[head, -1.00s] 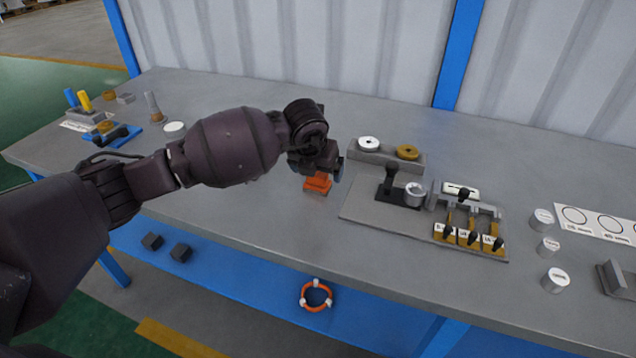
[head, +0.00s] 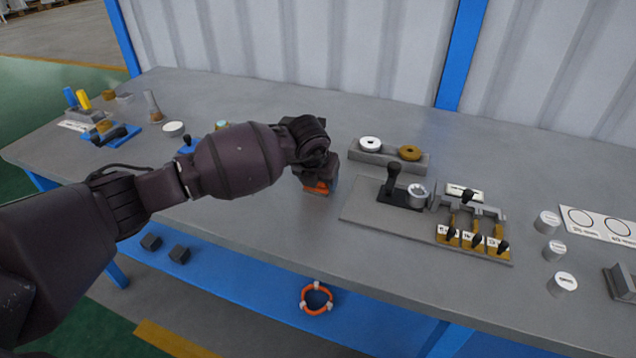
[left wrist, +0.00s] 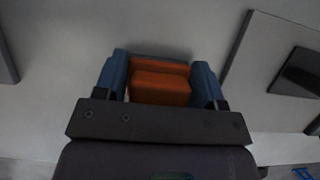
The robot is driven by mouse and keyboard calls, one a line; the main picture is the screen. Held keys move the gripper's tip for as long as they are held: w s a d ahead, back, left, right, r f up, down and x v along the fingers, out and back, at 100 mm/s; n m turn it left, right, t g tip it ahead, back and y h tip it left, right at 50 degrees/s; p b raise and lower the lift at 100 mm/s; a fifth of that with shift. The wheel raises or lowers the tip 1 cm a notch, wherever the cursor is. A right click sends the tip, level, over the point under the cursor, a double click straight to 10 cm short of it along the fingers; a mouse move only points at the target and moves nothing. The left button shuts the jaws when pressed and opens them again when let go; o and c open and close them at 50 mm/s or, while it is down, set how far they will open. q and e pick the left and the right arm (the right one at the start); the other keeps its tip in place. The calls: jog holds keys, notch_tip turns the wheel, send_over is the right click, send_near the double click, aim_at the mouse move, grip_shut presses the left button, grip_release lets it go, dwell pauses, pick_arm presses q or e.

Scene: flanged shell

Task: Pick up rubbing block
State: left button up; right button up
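The rubbing block, seen as an orange block (head: 318,187), stands on the grey workbench left of the lever fixture. In the left wrist view the orange block (left wrist: 161,87) lies between the two blue fingers of my left gripper (left wrist: 160,72). The fingers straddle it closely, and its far part spans nearly the whole gap. I cannot tell whether they press on it. In the head view my left gripper (head: 316,180) is down over the block and hides most of it. My right gripper is in neither view.
To the right stands a plate (head: 370,214) with a black lever (head: 393,178) and several small levers. Behind it is a holder (head: 388,160) with a white and a brown ring.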

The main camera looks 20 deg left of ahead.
pick_arm(q)
jog(key=shift+c, duration=0.9)
jog(key=shift+r, duration=0.1)
notch_tip(320, 180, up, 4)
jog(key=shift+f+p, duration=0.1)
jog(key=shift+p, duration=0.3)
jog(key=s, duration=0.6)
jog(key=s+p, duration=0.1)
jog(key=s, duration=0.5)
jog(key=s+p, duration=0.1)
jog(key=s, duration=0.5)
jog(key=shift+a+f, duration=0.2)
jog(key=shift+a, duration=0.1)
jog(key=o, duration=0.4)
jog(key=shift+c, duration=1.4)
